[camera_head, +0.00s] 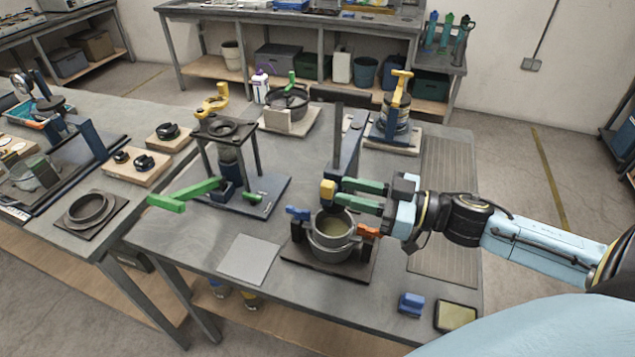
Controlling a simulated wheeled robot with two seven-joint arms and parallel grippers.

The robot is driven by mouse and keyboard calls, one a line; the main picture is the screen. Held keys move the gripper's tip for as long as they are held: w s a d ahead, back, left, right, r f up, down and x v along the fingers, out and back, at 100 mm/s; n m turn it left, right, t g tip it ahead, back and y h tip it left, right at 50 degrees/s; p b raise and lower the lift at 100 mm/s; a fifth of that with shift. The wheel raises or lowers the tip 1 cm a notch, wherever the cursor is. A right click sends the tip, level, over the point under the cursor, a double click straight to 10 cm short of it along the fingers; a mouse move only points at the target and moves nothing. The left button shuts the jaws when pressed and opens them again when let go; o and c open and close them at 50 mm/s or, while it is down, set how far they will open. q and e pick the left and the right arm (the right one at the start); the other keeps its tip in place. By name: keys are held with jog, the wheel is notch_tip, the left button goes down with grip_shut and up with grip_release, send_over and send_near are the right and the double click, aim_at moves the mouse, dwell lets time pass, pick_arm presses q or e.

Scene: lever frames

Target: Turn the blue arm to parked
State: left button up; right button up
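A small blue arm (297,213) sticks out at the left of the grey pot fixture (331,243) on the near table. An orange arm (368,231) sticks out on its right. My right gripper (338,190) reaches in from the right above the pot, its green-padded fingers parted and pointing left. A yellow block (327,190) is at the fingertips; whether the fingers grip it is unclear. The blue arm is just left of and below the fingertips, apart from them in the picture. My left gripper is out of view.
Left of the pot stands a dark frame (262,194) with a long green lever (185,194). A grey plate (248,259) lies in front. A dark post (338,135) rises behind the fingers. A blue block (411,303) lies near the front right edge.

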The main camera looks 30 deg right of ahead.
aim_at(333, 188)
jog(key=x, duration=0.5)
jog(key=shift+w+r, duration=0.1)
jog(key=shift+r, duration=0.05)
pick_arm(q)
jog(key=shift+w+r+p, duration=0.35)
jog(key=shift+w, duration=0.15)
pick_arm(e)
jog(key=shift+x, duration=0.85)
grip_shut()
